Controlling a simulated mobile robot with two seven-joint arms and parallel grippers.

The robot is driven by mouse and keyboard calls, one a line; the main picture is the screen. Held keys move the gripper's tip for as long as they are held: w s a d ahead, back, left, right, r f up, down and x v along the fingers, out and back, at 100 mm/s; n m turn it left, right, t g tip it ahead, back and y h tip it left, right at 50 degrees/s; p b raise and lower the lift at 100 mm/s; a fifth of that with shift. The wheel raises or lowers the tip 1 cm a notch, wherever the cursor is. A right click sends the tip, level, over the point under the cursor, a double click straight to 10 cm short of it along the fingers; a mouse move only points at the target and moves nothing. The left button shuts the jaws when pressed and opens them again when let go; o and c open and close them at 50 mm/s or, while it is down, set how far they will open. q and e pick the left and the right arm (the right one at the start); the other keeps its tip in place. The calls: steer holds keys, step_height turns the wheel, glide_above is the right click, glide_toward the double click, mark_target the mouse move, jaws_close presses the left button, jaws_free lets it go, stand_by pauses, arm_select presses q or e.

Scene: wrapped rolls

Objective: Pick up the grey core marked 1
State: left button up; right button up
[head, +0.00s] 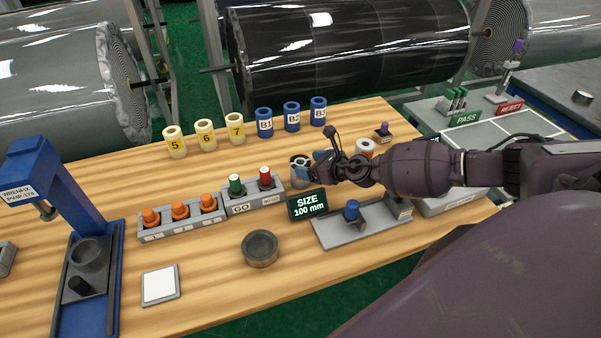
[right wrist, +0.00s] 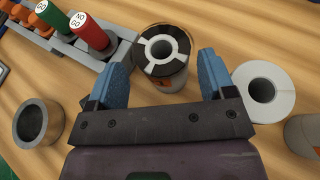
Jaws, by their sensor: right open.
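A grey core (right wrist: 166,80) with a black-and-white ringed top stands upright on the table. In the right wrist view it appears between the fingertips of my right gripper (right wrist: 163,66), with a gap on each side. The gripper is open, with blue finger pads, and holds nothing. I cannot tell how far down the fingers reach beside the core. In the head view my right gripper (head: 318,162) comes in from the right and partly covers the core (head: 299,180). No number on it is readable; only a bit of an orange mark shows in the wrist view. My left gripper is out of view.
A white-topped core (right wrist: 265,91) stands close to the right finger. The GO/NO GO gauge holder (head: 255,201) is close on the left. A green SIZE 100 mm sign (head: 307,205) stands in front. Yellow cores (head: 206,134) and blue cores (head: 291,117) stand behind.

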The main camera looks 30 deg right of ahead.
mark_target(302, 162)
steer(key=x, duration=0.4)
steer(key=shift+w+f+b, duration=0.1)
steer(key=shift+w+b, duration=0.1)
steer(key=shift+b, duration=0.1)
steer(key=c, duration=0.8)
steer(key=shift+o, duration=0.2)
